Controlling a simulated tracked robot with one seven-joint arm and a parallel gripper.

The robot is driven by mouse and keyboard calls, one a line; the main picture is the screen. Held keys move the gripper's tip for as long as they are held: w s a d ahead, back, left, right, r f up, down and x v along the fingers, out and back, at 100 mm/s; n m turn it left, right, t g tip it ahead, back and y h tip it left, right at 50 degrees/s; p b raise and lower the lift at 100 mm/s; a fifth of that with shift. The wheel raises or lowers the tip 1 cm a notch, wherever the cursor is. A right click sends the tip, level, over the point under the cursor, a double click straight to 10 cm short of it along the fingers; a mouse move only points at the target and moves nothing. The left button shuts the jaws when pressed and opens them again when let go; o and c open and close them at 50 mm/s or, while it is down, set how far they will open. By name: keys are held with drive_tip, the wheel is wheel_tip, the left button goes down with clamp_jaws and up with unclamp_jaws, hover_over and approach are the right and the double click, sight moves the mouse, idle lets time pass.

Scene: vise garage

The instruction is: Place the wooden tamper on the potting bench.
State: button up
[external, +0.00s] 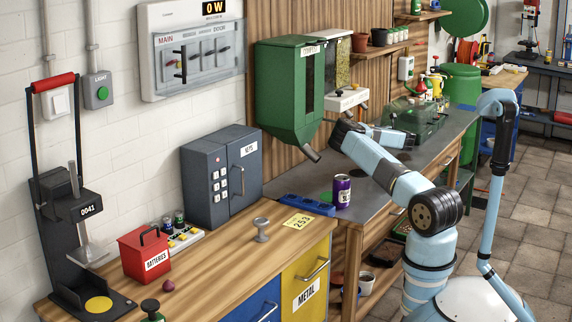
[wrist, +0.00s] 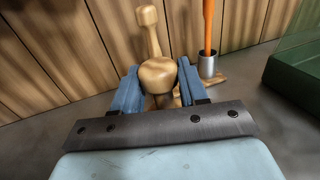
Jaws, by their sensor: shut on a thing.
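In the wrist view, the pale wooden tamper (wrist: 158,74) stands between the two blue fingers of my gripper (wrist: 160,97), which is shut on it. Its rounded block faces the camera, and a narrow neck with a knob extends beyond it. Its lower part is hidden by the gripper. In the external view, my gripper (external: 408,139) is over the grey-topped potting bench (external: 375,182), near its back; the tamper cannot be made out there. I cannot tell whether the tamper touches the bench.
An orange-handled tool stands in a grey metal cup (wrist: 208,66) just right of the tamper. A green tray (wrist: 295,90) is further right. A wooden slat wall (wrist: 60,50) closes the back. A purple can (external: 342,191) and blue rack (external: 305,205) stand at the bench's near end.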

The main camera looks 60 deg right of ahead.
drive_tip(key=shift+w+a, duration=0.1)
drive_tip(key=shift+a, duration=0.1)
drive_tip(key=shift+f, duration=0.25)
drive_tip(key=shift+w+f, duration=0.1)
drive_tip(key=shift+f, duration=2.05)
drive_tip(key=shift+f, duration=0.1)
drive_tip(key=o, duration=1.2)
drive_tip(key=shift+c, duration=0.2)
drive_tip(key=v, duration=1.2)
drive_tip(key=shift+d, duration=0.1)
